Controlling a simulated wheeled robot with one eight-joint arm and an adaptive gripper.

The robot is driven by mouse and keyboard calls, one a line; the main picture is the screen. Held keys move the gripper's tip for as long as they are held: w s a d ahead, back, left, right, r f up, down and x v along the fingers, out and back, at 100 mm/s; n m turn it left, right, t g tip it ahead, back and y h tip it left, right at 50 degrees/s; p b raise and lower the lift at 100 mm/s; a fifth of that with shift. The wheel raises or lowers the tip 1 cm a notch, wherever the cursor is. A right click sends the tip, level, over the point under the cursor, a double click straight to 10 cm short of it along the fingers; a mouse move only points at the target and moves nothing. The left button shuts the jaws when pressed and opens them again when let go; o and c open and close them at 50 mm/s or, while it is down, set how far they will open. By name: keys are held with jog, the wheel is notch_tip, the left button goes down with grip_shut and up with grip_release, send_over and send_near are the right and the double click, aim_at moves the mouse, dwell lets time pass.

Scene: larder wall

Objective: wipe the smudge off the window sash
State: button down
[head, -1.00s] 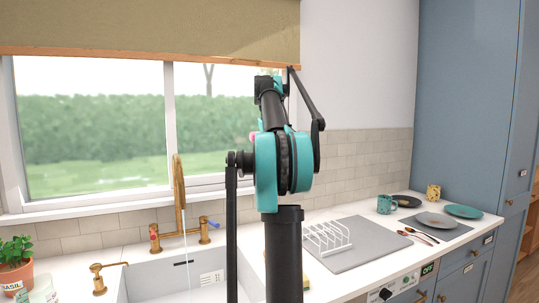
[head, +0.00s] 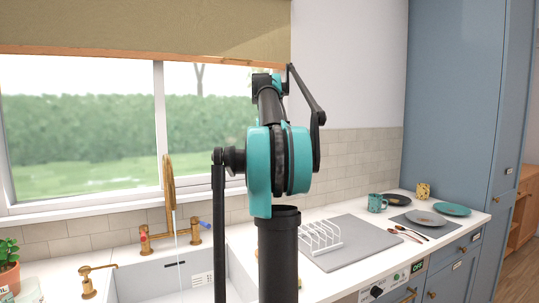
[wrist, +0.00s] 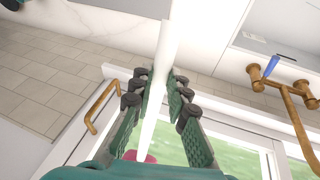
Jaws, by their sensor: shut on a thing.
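My gripper (wrist: 160,85) is shut on a long white handle (wrist: 158,70) that runs between its green ribbed fingers in the wrist view. A pink part (wrist: 140,157) shows at the handle's lower end, partly hidden by the gripper. The window sash (head: 158,130) has a white frame and stands behind the sink in the head view. In the wrist view its frame (wrist: 225,118) and glass lie beyond the fingers, with a brass handle (wrist: 100,105) to the left. In the head view my arm hides the gripper and part of the sash. I cannot make out a smudge.
A brass tap (head: 170,190) rises behind the white sink (head: 150,283). A potted plant (head: 8,270) stands at the left. A drying rack (head: 320,238) stands on a grey mat (head: 362,245); a teal mug (head: 377,202) and plates sit farther right. A blind (head: 150,30) hangs above the window.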

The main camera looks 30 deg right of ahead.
jog(key=shift+s, duration=0.7)
jog(key=shift+s, duration=1.5)
jog(key=shift+a, duration=0.1)
